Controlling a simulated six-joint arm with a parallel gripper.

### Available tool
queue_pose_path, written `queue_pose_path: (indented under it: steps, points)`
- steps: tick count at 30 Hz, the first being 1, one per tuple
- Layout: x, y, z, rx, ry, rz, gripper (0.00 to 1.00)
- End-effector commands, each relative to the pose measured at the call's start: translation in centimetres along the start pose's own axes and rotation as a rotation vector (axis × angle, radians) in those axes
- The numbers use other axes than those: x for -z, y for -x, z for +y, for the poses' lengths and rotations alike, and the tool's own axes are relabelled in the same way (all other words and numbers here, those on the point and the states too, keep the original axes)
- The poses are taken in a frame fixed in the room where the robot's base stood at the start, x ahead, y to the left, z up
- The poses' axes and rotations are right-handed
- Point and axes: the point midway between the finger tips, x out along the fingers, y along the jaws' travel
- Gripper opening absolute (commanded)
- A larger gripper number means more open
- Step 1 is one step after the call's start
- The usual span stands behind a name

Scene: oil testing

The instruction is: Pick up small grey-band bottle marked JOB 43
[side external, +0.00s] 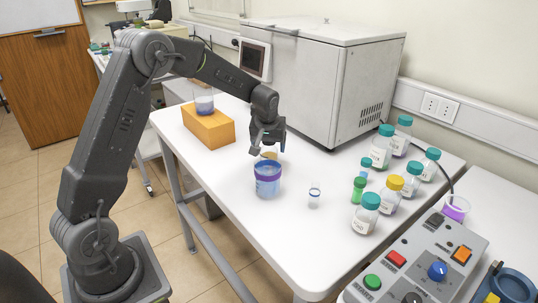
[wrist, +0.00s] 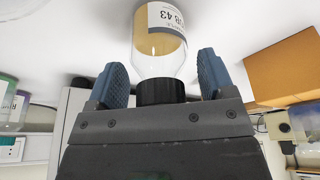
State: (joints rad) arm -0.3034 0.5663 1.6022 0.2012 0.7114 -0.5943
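The bottle marked 43 (wrist: 160,42) is in the wrist view, with clear glass, yellowish contents, a black cap and a white label reading 43; the label's first letters are partly cut off. It appears upside down there, with its cap towards my gripper. My gripper (wrist: 162,62) is open, with one blue finger on each side of the bottle's neck and cap and visible gaps on both sides. In the side view my gripper (side external: 267,142) points down over the table. A small yellowish patch of the bottle (side external: 270,155) shows below it; the rest is hidden behind a blue container.
The blue container with a purple band (side external: 267,182) stands just in front of the bottle. A small clear vial (side external: 314,196) is to its right. An orange block (side external: 211,126) bearing a beaker (side external: 204,103) is left. Several capped bottles (side external: 365,215) stand right; a large grey machine (side external: 315,75) is behind.

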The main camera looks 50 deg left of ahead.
Motion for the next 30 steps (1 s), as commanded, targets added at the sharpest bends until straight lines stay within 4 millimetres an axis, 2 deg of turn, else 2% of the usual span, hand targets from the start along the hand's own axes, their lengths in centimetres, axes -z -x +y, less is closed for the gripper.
queue_pose_path:
  steps: [2,14,23,30]
  points:
    - [0.0,0.0,0.0,0.0,0.0,0.0,0.68]
    - [0.0,0.1,0.0,0.0,0.0,0.0,0.3]
    - [0.1,0.3,0.0,-0.001,0.0,0.002,0.29]
    - [0.8,2.4,0.1,-0.002,0.002,0.004,0.29]
